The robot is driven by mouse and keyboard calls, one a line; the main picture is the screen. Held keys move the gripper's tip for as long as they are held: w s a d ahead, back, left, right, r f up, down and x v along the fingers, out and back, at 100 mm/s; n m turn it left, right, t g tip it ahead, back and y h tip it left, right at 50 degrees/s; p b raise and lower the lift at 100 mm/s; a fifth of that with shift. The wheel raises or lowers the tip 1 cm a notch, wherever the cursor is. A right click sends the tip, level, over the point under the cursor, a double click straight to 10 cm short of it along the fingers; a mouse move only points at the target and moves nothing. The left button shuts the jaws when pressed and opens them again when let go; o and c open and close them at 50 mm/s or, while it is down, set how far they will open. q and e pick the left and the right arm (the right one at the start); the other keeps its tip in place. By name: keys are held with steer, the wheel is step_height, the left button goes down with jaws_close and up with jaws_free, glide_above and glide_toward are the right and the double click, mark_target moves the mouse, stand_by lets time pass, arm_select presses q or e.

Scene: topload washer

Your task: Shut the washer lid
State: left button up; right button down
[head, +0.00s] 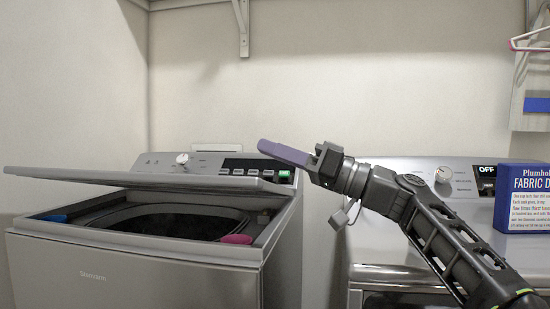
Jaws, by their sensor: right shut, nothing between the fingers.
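The washer (130,272) stands at the left, a silver top-loader. Its lid (120,180) is tilted at a low angle above the tub opening, with its left front edge raised and a gap beneath it. The dark tub (185,222) shows through the gap, with a pink item at its right rim and a blue one at its left. My right gripper (284,153), with purple-grey fingers, is shut and empty. In the picture it is above the right end of the lid, in front of the control panel; contact with the lid cannot be told. My left gripper is not in view.
A second machine (390,255) with a control panel stands at the right, beneath my right arm. A blue fabric box (523,200) sits on its top. A shelf bracket (243,25) is on the back wall. A pink hanger (530,42) hangs at the upper right.

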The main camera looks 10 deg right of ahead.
steer(key=b+v, duration=0.1)
steer(key=v, duration=0.8)
steer(key=shift+d+f, duration=0.3)
steer(key=shift+f, duration=0.15)
